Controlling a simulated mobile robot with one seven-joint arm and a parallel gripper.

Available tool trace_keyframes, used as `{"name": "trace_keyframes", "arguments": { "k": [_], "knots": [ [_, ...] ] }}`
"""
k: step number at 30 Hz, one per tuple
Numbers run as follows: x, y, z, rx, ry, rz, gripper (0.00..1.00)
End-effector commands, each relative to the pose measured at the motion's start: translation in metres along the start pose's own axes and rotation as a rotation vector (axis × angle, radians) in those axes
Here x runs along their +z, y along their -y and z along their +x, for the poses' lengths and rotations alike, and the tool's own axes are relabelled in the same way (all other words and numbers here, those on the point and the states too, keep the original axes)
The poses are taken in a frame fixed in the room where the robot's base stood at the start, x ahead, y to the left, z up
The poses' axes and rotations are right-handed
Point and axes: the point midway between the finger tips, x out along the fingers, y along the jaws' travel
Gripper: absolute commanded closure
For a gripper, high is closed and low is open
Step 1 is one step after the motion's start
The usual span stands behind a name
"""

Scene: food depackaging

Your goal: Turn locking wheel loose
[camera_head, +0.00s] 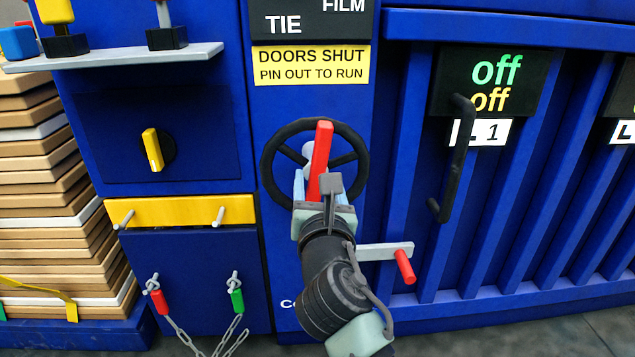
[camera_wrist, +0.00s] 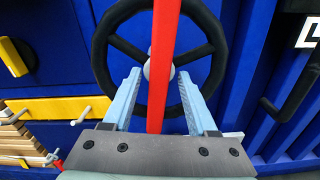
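The locking wheel (camera_head: 268,157) is a black ring with spokes and a grey hub on the blue machine front; it also fills the top middle of the wrist view (camera_wrist: 101,50). A long red bar (camera_head: 321,150) stands nearly upright across the hub; the same bar shows in the wrist view (camera_wrist: 161,60). My gripper (camera_head: 312,174) is in front of the wheel's lower half. Its light blue fingers (camera_wrist: 159,74) are spread on either side of the red bar, with gaps. I see no finger closed on the rim. The bar's lower end is hidden behind my gripper.
A grey crank with a red knob (camera_head: 404,267) sticks out at lower right. A black door handle (camera_head: 458,150) is further right. A yellow bar (camera_head: 180,211) with pegs and a yellow knob (camera_head: 152,150) are left. Stacked boards (camera_head: 40,180) stand far left.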

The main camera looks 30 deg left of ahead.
Motion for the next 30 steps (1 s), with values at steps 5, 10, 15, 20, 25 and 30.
{"name": "trace_keyframes", "arguments": {
  "k": [5, 10, 15, 20, 25, 30],
  "knots": [
    [0.000, -0.001, 0.000, 0.001, 0.000, 0.001, 0.40],
    [0.000, -0.001, -0.002, 0.001, -0.001, 0.002, 0.40],
    [0.002, 0.000, -0.019, 0.000, 0.000, 0.002, 0.40],
    [0.003, 0.001, -0.045, -0.001, 0.001, 0.003, 0.40],
    [0.003, 0.001, -0.073, -0.001, 0.001, 0.003, 0.40],
    [0.002, 0.001, -0.099, -0.002, 0.001, 0.001, 0.40]
  ]
}}
